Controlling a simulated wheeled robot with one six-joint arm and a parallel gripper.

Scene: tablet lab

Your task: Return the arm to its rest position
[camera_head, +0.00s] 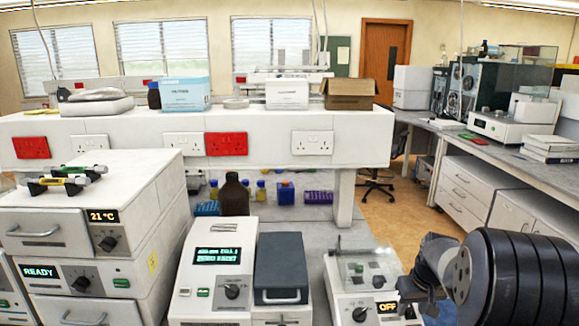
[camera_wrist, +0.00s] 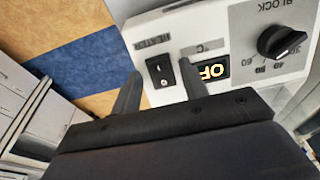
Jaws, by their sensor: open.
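My arm enters the head view from the lower right, its black ribbed part large in front. My gripper (camera_head: 406,290) is beside the front right of a white heater-block instrument (camera_head: 345,290) whose display reads OFF. In the wrist view my gripper (camera_wrist: 160,70) is open, its two dark fingers apart with nothing between them. The instrument's front panel (camera_wrist: 232,45) is close ahead, with a black rocker switch (camera_wrist: 161,79), a lit OFF display (camera_wrist: 209,71) and a black knob (camera_wrist: 282,42). Whether a finger touches the panel I cannot tell.
Left of the instrument stand a white device with a dark-lidded box (camera_head: 281,268) and a stacked oven unit (camera_head: 75,235). A brown bottle (camera_head: 234,196) stands behind them. A bench with drawers (camera_head: 468,195) runs along the right. Open floor (camera_head: 400,205) lies between the benches.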

